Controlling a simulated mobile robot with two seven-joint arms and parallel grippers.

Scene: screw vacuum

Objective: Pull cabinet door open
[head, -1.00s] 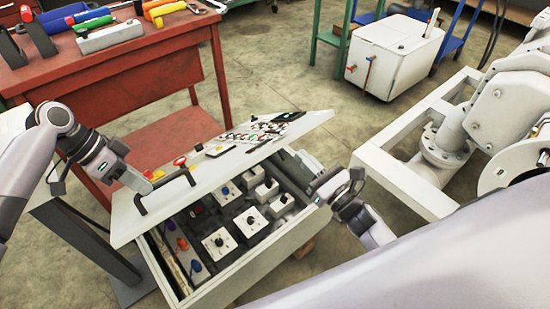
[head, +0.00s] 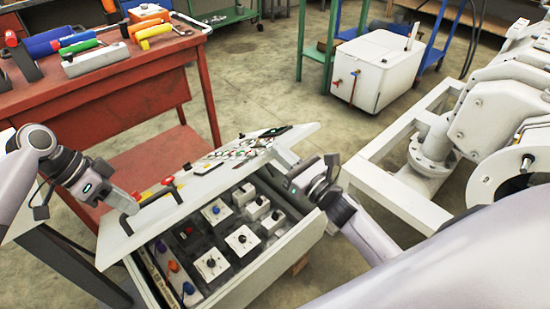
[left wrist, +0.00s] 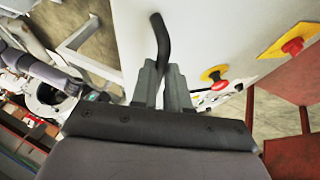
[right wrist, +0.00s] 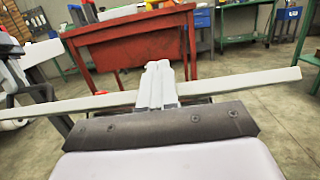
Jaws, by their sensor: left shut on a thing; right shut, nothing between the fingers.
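The white cabinet door (head: 112,245) stands tilted open over a grey-white cabinet box (head: 255,275), with switches and knobs showing inside. My left gripper (head: 130,205) is shut on the black door handle (head: 158,193) on the door's outer face. In the left wrist view, the handle (left wrist: 161,40) rises from between the fingers (left wrist: 165,88). My right gripper (head: 290,180) is shut and empty by the door's free edge, over the open box. In the right wrist view, its fingers (right wrist: 158,85) overlap the door's edge (right wrist: 85,104); I cannot tell whether they touch.
A red workbench (head: 110,105) with tools stands behind the cabinet on the left. A white wheeled box (head: 375,65) stands at the back. A white frame with machinery (head: 430,150) is on the right. Concrete floor (head: 275,90) is clear between them.

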